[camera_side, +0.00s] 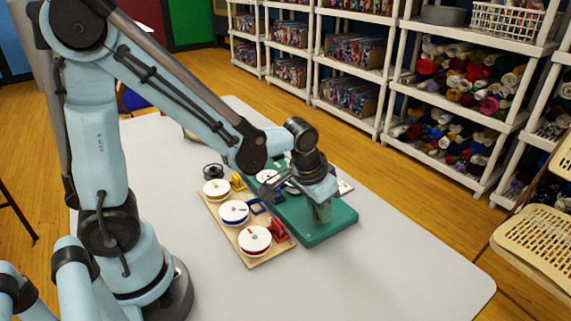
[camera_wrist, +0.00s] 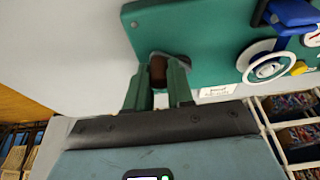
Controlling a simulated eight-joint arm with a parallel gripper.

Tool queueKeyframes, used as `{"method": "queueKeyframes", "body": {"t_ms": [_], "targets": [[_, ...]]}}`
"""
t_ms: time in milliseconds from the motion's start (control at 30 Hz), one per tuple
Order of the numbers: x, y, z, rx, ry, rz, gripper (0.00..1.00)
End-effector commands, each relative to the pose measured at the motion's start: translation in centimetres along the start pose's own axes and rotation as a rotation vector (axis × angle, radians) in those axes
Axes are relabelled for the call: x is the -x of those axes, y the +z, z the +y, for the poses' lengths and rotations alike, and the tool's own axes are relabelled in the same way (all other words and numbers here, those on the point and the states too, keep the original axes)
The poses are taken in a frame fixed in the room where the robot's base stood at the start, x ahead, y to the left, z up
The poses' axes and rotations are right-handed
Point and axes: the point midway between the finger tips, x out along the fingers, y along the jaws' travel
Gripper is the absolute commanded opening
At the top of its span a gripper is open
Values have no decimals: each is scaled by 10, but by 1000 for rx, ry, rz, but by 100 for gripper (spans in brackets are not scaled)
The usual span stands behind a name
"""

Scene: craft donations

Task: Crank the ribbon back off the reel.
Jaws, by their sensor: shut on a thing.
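The green base (camera_side: 335,228) lies on the grey table, and its flat top (camera_wrist: 195,20) fills the upper middle of the wrist view. My gripper (camera_side: 322,208) is low over its near right part. In the wrist view my gripper (camera_wrist: 160,72) is shut on a short brown crank handle (camera_wrist: 158,70), one finger on each side. A white reel ring (camera_wrist: 268,65) is on the base to the right of the handle, apart from my fingers. In the side view my wrist partly hides the reel area, and the ribbon cannot be made out clearly.
A wooden board (camera_side: 270,259) beside the base holds white spools with red (camera_side: 254,239), blue (camera_side: 234,212) and yellow (camera_side: 216,190) trim. A blue part (camera_wrist: 293,14) and yellow knob (camera_wrist: 299,68) flank the reel. The table (camera_side: 400,270) is clear at front right.

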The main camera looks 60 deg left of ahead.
Motion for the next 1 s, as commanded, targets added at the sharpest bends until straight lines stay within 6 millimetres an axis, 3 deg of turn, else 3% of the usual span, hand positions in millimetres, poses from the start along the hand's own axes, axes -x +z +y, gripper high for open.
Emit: {"method": "queueKeyframes", "body": {"t_ms": [167,967,1000], "targets": [[2,5,-13,3,-10,5,0],[3,6,-21,1,-5,9,0],[3,6,-21,1,-5,8,26]]}}
